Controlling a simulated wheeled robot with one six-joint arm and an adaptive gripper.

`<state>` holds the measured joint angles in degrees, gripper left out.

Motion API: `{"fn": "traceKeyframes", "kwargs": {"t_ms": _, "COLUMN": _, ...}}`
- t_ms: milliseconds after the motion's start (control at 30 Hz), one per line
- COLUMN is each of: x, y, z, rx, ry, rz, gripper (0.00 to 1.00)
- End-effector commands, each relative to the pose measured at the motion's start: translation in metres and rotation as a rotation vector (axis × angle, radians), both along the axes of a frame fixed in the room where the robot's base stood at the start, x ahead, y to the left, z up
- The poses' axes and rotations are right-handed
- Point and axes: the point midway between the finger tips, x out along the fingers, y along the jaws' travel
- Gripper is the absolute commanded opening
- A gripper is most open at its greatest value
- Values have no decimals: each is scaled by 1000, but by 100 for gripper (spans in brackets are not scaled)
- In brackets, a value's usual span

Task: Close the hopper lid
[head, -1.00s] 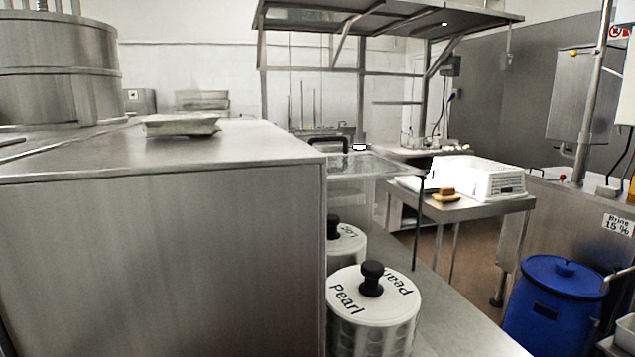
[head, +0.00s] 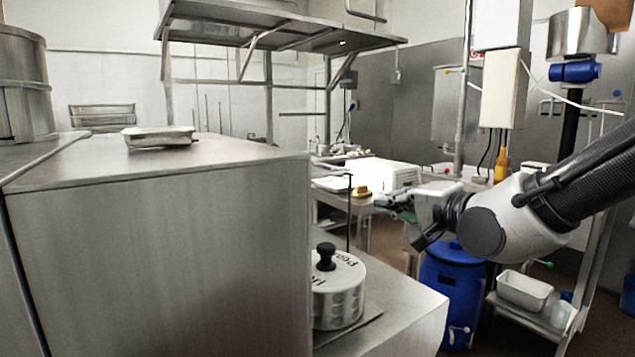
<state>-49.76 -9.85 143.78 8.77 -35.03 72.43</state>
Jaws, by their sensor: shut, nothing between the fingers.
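My arm reaches in from the right edge, and my gripper (head: 420,241) points left in front of the prep table, shut with nothing visible in it.
A large steel cabinet (head: 160,245) fills the left, with a small tray (head: 158,137) on top. A white labelled drum (head: 338,295) with a black knob stands beside it. A white perforated basket (head: 385,172), a blue barrel (head: 447,300) and a steel overhead shelf (head: 285,35) are also in view.

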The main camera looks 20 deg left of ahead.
Motion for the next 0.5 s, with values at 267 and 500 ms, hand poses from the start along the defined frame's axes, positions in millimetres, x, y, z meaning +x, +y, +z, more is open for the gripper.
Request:
{"fn": "traceKeyframes", "kwargs": {"t_ms": 267, "x": -23, "y": 60, "z": 15, "rx": 250, "ry": 36, "rz": 70, "gripper": 0}}
{"fn": "traceKeyframes", "kwargs": {"t_ms": 500, "x": 3, "y": 90, "z": 15, "rx": 250, "ry": 35, "rz": 69, "gripper": 0}}
